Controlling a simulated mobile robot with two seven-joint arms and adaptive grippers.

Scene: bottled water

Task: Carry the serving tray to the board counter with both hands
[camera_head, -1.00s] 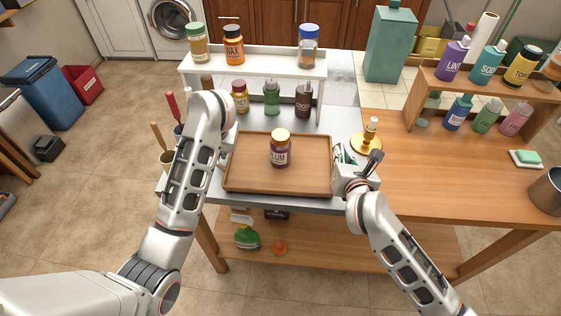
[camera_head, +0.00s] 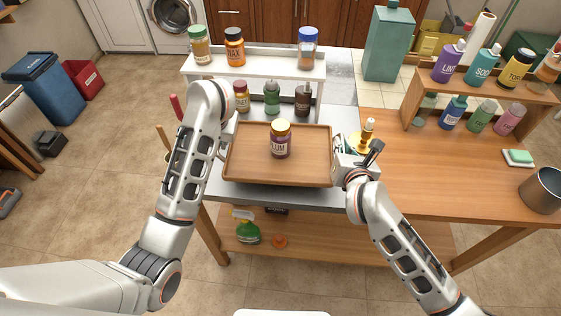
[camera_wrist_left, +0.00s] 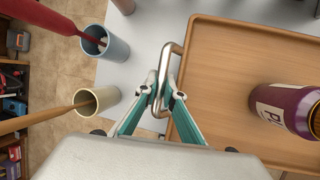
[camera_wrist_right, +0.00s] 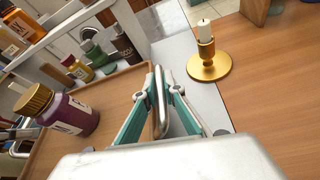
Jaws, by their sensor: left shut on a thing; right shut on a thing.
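The wooden serving tray (camera_head: 250,165) is held between my two arms over the grey metal counter in the head view. A purple jar with a gold lid (camera_head: 281,140) stands upright on it. My left gripper (camera_wrist_left: 164,92) is shut on the tray's left metal handle (camera_wrist_left: 170,52). My right gripper (camera_wrist_right: 160,95) is shut on the right metal handle (camera_wrist_right: 159,115). The tray looks slightly above the grey surface. The wooden board counter (camera_head: 430,185) lies to the right.
A brass candlestick (camera_wrist_right: 208,65) stands right of the tray, close to my right gripper. A white shelf with bottles (camera_head: 270,66) is behind the tray. Bottle shelf (camera_head: 480,87), green sponge (camera_head: 518,157) and metal pot (camera_head: 543,188) edge the board counter; its middle is clear.

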